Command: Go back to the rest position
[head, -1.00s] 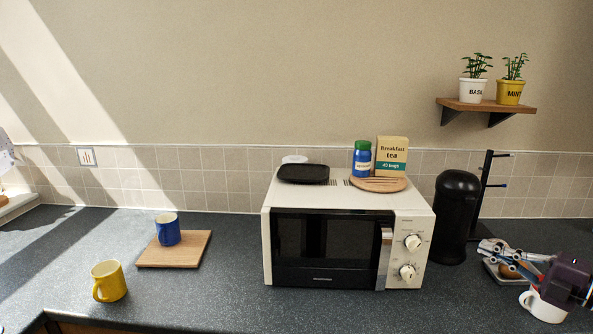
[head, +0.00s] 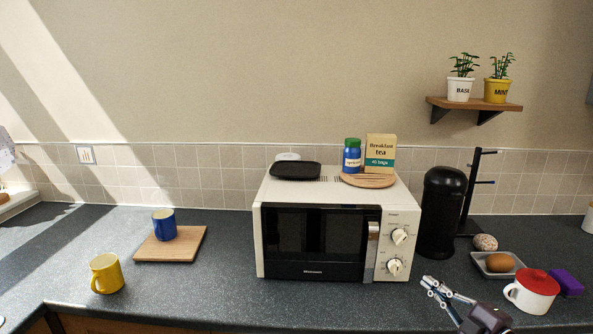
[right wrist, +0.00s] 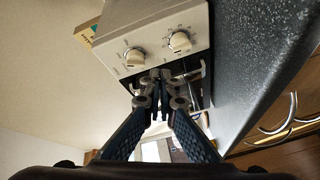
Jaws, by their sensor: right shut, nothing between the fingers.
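My left gripper is in neither view.
A brown egg (head: 500,262) sits in a grey dish (head: 478,262) behind the mug. A purple block (head: 567,282) lies to its right. A black canister (head: 441,215) stands beside the microwave. A yellow mug (head: 106,274) and a blue mug on a board (head: 185,246) are at left.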

